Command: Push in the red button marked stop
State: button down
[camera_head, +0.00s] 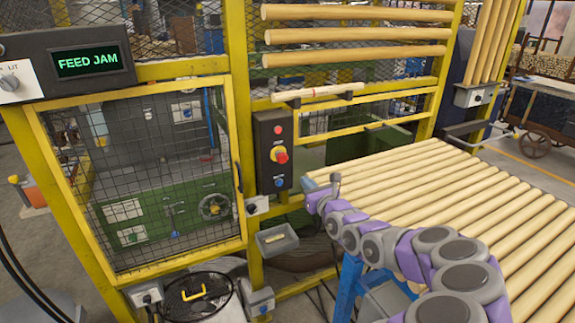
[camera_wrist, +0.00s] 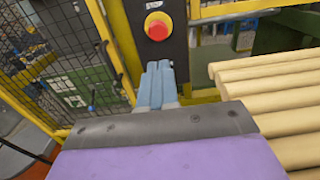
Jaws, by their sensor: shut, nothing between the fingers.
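A dark control box (camera_head: 273,190) is fixed to a yellow post beside the mesh door. It carries a small red button (camera_head: 277,130) at the top, a large red mushroom button (camera_head: 281,156) on a yellow base in the middle, and a blue button (camera_head: 279,181) low down. Their labels are too small to read. In the wrist view the mushroom button (camera_wrist: 158,28) is just above the fingertips; the small red one is not visible there.
A display (camera_head: 88,62) reads FEED JAM. The yellow-framed mesh door (camera_head: 140,180) stands left of the box. Wooden rods (camera_head: 450,180) lie side by side beyond my arm, on the right. A small grey tray (camera_head: 277,240) hangs below the box.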

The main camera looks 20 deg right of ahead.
jog(key=b, duration=0.1)
send_near(283, 160)
jog(key=w, duration=0.5)
jog(key=shift+w, duration=0.1)
jog(key=shift+w+a, duration=0.1)
jog(key=shift+w, duration=0.8)
